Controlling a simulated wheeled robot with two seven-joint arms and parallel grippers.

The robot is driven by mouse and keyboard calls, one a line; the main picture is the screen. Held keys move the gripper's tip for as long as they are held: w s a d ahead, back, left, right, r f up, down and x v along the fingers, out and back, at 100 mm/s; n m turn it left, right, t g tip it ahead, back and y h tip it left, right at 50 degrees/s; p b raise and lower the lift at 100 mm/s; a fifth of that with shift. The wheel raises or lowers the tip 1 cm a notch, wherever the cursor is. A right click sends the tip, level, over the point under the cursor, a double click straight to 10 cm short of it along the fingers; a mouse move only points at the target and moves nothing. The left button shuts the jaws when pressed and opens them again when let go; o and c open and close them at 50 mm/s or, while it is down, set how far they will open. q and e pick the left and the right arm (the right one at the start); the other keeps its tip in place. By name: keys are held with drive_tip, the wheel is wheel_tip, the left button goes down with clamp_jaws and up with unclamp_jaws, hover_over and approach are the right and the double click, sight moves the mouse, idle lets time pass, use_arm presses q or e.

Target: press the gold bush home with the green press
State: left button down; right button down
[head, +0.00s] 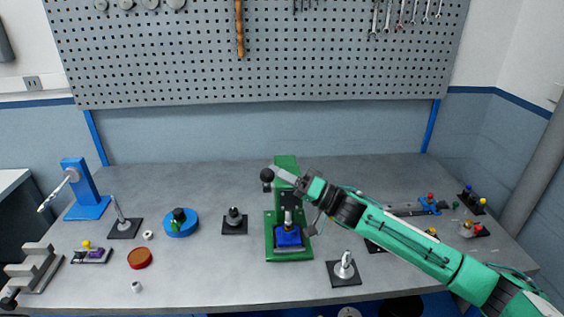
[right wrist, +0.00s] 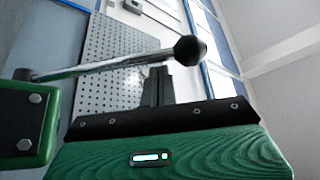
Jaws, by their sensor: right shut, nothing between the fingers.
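The green press (head: 286,163) stands upright near the middle of the bench, with a green base. A blue block (head: 288,238) sits on its base under the ram (head: 288,216). A small gold-coloured spot, probably the gold bush (head: 289,228), shows between ram and block; how deep it sits cannot be told. The lever's black ball knob (head: 267,175) is at the press's upper left; the knob (right wrist: 190,50) and metal lever bar (right wrist: 105,64) cross the right wrist view. My right gripper (head: 304,184) is shut and empty, close to the lever; contact is unclear. My left gripper is out of view.
A black-based post (head: 344,268) stands right of the press, and another (head: 234,220) left of it. Further left are a blue round part (head: 181,222), a reddish dish (head: 140,258) and a blue stand (head: 84,190). Small parts lie at far right, behind my arm.

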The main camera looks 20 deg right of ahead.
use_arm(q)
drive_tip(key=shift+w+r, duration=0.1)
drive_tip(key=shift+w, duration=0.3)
use_arm(e)
drive_tip(key=shift+s+a+f, duration=0.1)
